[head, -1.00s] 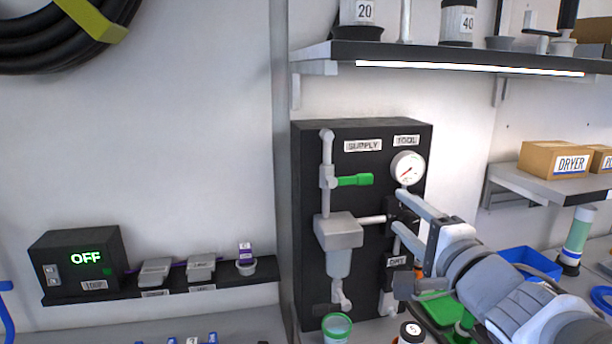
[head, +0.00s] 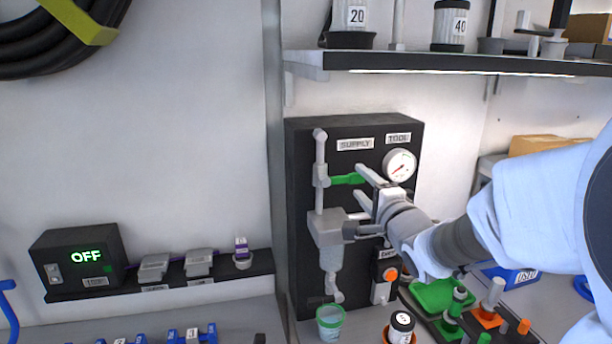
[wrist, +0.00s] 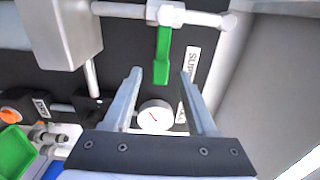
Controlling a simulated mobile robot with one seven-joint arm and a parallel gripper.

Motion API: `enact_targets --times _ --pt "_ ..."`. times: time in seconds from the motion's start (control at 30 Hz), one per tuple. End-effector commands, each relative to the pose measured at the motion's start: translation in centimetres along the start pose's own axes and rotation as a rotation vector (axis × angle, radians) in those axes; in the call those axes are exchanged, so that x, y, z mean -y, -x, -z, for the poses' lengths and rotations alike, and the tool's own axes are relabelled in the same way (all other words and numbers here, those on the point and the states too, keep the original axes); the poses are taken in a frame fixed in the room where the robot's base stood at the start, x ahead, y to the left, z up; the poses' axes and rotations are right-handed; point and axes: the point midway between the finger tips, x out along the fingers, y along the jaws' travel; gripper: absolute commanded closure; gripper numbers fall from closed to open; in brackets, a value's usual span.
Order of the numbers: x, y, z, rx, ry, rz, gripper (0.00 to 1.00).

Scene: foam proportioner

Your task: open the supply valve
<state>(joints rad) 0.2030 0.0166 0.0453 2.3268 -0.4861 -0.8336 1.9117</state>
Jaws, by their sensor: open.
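The supply valve has a green lever handle (head: 347,179) that points sideways to the right from the vertical grey pipe (head: 320,160), beside the SUPPLY label (head: 355,144) on the black panel (head: 300,240). My gripper (head: 360,182) is open in front of the panel, its fingers close to the handle's free end. In the wrist view the green handle (wrist: 162,58) lies between and just beyond the fingertips of my gripper (wrist: 160,78). The fingers do not appear to touch it. The round gauge (wrist: 155,115) shows between the fingers and also in the head view (head: 399,165).
A grey filter body (head: 328,228) hangs below the valve. A shelf (head: 450,60) with canisters is above. A black box reading OFF (head: 78,262) stands at left. Jars, a green tray (head: 437,294) and orange parts crowd the bench below.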

Motion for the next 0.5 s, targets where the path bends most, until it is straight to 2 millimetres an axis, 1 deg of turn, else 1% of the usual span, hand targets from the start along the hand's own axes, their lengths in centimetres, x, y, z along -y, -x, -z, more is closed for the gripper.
enact_targets --times 0.03,0.2,0.33,0.5 --pt "-0.1 -0.9 -0.1 0.002 -0.001 -0.002 0.43" --pt "0.1 -2.7 -0.1 0.001 -0.001 0.000 0.43" --pt "0.0 -3.4 -0.1 0.001 0.001 0.000 0.43" --pt "0.0 -3.6 -0.1 0.001 0.001 0.000 0.43"
